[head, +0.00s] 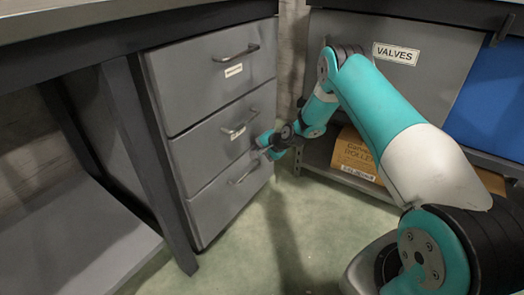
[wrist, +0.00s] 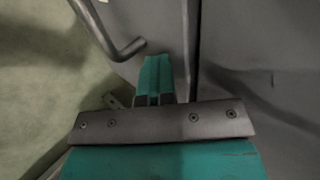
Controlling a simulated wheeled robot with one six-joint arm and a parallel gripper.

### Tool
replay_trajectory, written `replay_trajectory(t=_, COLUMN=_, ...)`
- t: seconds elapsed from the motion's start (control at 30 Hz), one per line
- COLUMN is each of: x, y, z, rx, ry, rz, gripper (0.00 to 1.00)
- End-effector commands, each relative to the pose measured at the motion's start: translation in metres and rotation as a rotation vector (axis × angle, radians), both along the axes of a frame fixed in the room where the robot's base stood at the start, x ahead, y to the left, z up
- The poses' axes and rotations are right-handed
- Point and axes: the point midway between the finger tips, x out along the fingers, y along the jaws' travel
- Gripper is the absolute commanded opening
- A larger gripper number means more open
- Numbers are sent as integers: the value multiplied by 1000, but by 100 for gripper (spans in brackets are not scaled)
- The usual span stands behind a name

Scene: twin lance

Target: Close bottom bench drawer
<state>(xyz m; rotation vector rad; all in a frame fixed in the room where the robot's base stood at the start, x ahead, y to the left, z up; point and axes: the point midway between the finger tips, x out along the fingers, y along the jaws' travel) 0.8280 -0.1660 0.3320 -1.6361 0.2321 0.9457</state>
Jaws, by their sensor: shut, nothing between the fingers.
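The bench drawer unit is grey with a stack of three drawers in the head view. The bottom drawer (head: 226,200) has a bar handle (head: 244,174), and its front looks about level with the drawers above. My gripper (head: 262,146) is shut and empty, with its tip at the upper right part of the bottom drawer front, near the handle. In the wrist view the shut teal fingers (wrist: 155,75) point at a grey front beside a bar handle (wrist: 110,35). I cannot tell whether they touch it or whether a small gap is left at the drawer.
The middle drawer (head: 215,140) and top drawer (head: 205,75) look shut. A dark bench leg (head: 150,170) stands at left. A cabinet labelled VALVES (head: 430,60) and a yellow box (head: 355,158) on a low shelf are at right. The green floor (head: 265,250) in front is clear.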

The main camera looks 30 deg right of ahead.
Motion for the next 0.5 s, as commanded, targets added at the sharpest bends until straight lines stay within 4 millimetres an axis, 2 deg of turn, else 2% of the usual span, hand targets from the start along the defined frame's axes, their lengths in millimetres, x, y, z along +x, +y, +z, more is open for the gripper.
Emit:
replay_trajectory(t=0.07, x=0, y=5, z=3, rx=3, ry=-10, rz=10, gripper=0)
replay_trajectory(t=0.27, x=-21, y=-5, z=6, rx=0, ry=0, rz=13, gripper=0)
replay_trajectory(t=0.5, x=-61, y=-32, z=47, rx=-3, ry=2, rz=4, gripper=0)
